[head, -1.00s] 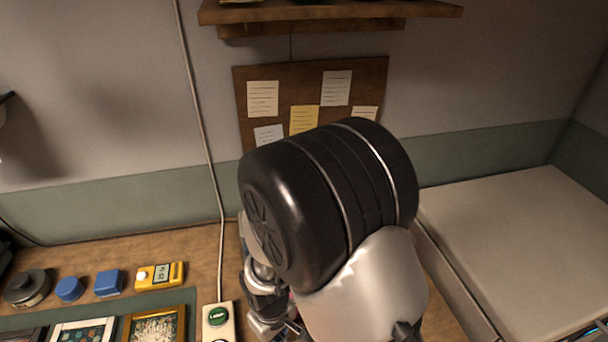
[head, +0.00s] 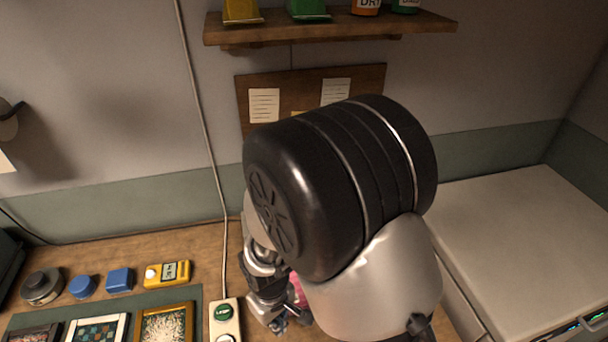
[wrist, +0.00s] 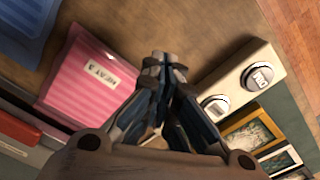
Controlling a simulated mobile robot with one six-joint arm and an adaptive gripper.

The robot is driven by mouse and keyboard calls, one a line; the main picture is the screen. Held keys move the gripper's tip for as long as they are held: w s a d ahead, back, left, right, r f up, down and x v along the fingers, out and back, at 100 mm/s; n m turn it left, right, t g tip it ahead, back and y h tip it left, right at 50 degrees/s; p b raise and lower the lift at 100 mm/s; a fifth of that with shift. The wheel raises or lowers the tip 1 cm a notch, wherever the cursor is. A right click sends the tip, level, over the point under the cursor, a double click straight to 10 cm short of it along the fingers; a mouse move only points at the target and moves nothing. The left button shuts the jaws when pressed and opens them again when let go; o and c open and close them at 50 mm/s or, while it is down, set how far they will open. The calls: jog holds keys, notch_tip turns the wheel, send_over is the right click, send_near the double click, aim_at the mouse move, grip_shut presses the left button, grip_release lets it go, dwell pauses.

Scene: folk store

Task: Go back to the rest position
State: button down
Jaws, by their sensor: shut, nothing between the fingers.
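My gripper (wrist: 163,65) is shut and empty in the wrist view. Its fingertips meet above the brown worktop, between a pink striped packet and a pale switch box. In the head view my gripper (head: 272,318) shows partly at the bottom centre, and my large black and silver arm joint hides much of the area around it.
The pink packet (wrist: 88,82) lies left of my fingers, and the pale two-button switch box (wrist: 238,82) is to the right. Framed pictures (head: 165,325), a yellow meter (head: 167,273) and blue blocks (head: 119,280) sit on the worktop at left. A wooden shelf (head: 330,34) hangs above.

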jog(key=shift+r, duration=0.35)
jog(key=d+r+m+t, duration=0.1)
jog(key=d+r+m, duration=0.1)
jog(key=d+r, duration=0.55)
jog(key=d+r+m+t, duration=0.15)
jog(key=d+r, duration=0.25)
jog(key=r, duration=0.7)
jog(key=s+d+r+m+t, duration=0.2)
jog(key=s+d+r+m, duration=0.3)
jog(key=s+d+r, duration=0.4)
jog(key=shift+s, duration=0.2)
